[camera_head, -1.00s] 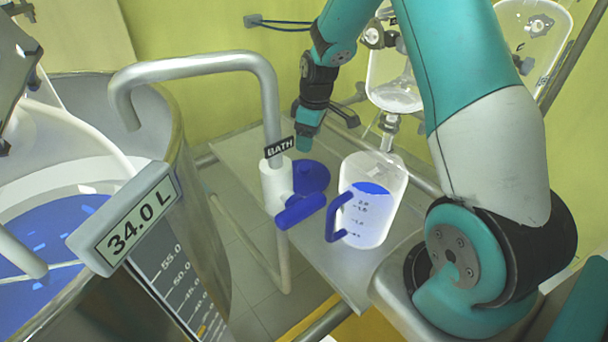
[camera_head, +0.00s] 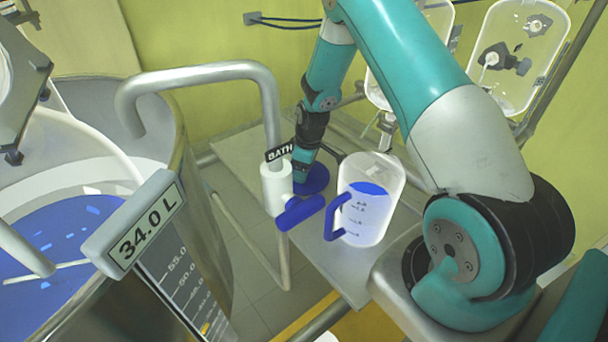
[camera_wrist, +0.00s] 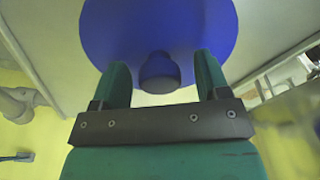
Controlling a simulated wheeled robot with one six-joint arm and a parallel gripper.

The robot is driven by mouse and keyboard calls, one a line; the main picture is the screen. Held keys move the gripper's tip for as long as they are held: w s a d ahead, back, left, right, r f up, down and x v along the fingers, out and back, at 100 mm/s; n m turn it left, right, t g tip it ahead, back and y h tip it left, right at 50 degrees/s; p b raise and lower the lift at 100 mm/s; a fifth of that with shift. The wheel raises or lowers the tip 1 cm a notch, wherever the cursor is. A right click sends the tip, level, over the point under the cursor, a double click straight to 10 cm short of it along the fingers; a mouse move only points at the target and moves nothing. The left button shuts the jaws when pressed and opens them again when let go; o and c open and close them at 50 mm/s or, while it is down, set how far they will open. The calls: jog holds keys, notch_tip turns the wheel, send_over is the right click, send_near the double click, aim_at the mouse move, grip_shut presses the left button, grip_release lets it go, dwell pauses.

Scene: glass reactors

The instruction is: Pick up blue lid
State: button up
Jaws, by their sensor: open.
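The blue lid (camera_head: 315,180) lies on the grey metal shelf, behind the white tap post. In the wrist view the lid (camera_wrist: 160,25) is a round blue disc with a short knob (camera_wrist: 159,72). My gripper (camera_wrist: 160,75) is open, with one finger on each side of the knob. In the head view my gripper (camera_head: 302,165) points down at the lid and covers part of it. I cannot tell whether the fingers touch the knob.
A clear jug (camera_head: 375,195) with blue liquid stands right of the lid. The white tap post (camera_head: 276,185) with a blue handle (camera_head: 300,212) stands in front-left. A large steel vessel (camera_head: 200,215) is at the left. The shelf (camera_head: 235,155) is bare behind the post.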

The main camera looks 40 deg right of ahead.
jog(key=c, duration=1)
jog(key=shift+r, duration=0.1)
